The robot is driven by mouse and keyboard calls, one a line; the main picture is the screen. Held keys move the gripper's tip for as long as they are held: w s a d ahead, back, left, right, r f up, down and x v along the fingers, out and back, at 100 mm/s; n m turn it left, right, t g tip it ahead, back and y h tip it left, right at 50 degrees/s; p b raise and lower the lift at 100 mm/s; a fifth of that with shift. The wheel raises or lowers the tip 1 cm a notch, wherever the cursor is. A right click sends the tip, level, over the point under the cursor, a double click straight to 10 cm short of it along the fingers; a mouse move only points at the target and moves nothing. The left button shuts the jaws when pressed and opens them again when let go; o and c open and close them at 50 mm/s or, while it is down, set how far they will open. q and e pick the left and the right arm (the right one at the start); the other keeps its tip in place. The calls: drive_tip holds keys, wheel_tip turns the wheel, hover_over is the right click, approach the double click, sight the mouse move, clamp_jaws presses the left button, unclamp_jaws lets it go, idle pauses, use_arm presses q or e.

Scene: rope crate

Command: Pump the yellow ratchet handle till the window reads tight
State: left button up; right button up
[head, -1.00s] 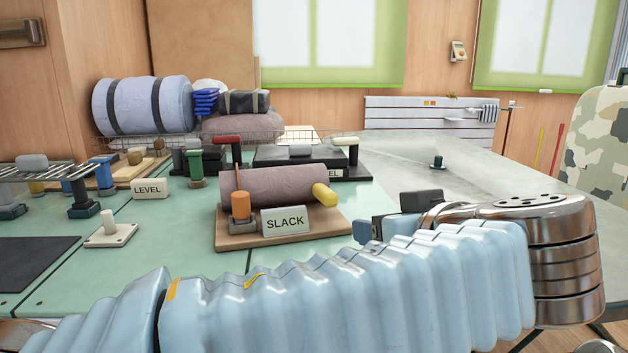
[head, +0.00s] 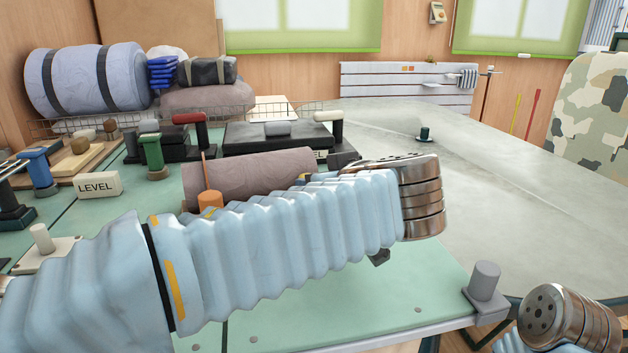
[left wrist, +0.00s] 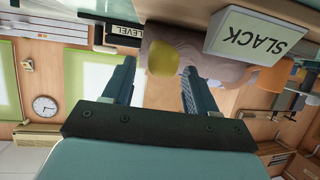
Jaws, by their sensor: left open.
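The yellow handle (left wrist: 163,57) shows end-on in the left wrist view, in the gap between the fingertips of my left gripper (left wrist: 158,65). The fingers are open, one on each side of it; I cannot tell how deep it sits between them. The window sign (left wrist: 245,36) reads SLACK, upside down in this view. The rolled brown bundle (head: 250,178) with its orange post (head: 210,200) lies behind my left arm in the head view. That arm hides the handle, the sign and most of the left gripper there. My right gripper is out of view.
A LEVEL sign (head: 97,186) and a green post (head: 152,155) stand left of the bundle. A red-topped lever (head: 190,120) and a black device (head: 270,137) stand behind it. The grey tabletop (head: 480,170) to the right is largely clear. A grey peg (head: 485,281) stands at the front corner.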

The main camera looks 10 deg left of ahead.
use_arm(q)
drive_tip(key=shift+x, duration=2.25)
drive_tip(key=shift+r, duration=0.1)
clamp_jaws()
